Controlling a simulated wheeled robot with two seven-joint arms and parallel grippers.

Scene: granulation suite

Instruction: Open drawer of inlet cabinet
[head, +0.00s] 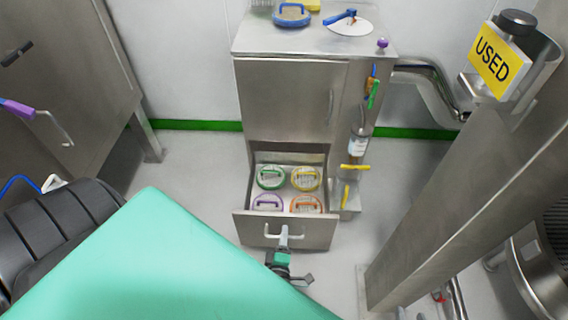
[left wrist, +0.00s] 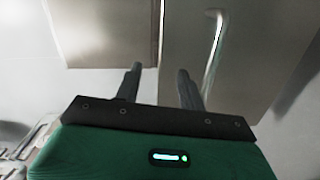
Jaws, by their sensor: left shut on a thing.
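The steel inlet cabinet (head: 285,100) stands against the back wall. Its lower drawer (head: 250,230) is pulled out. Inside lie round discs with green (head: 271,178), yellow (head: 306,178), purple (head: 268,202) and orange (head: 306,203) handles. My left gripper (head: 283,243) is at the pale drawer handle (head: 271,235) on the drawer front and is shut on it. In the left wrist view the two dark fingers (left wrist: 160,85) point toward steel panels; a pale bar (left wrist: 215,45) shows beyond the right finger. The grip itself is hard to see there. My right gripper is not in view.
A steel column (head: 460,180) slants down at right, below a yellow USED sign (head: 494,57). A bottle (head: 357,144) and a yellow lever (head: 355,167) are at the cabinet's right side. Another steel cabinet (head: 75,60) is at left. Grey floor (head: 195,165) is clear left of the drawer.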

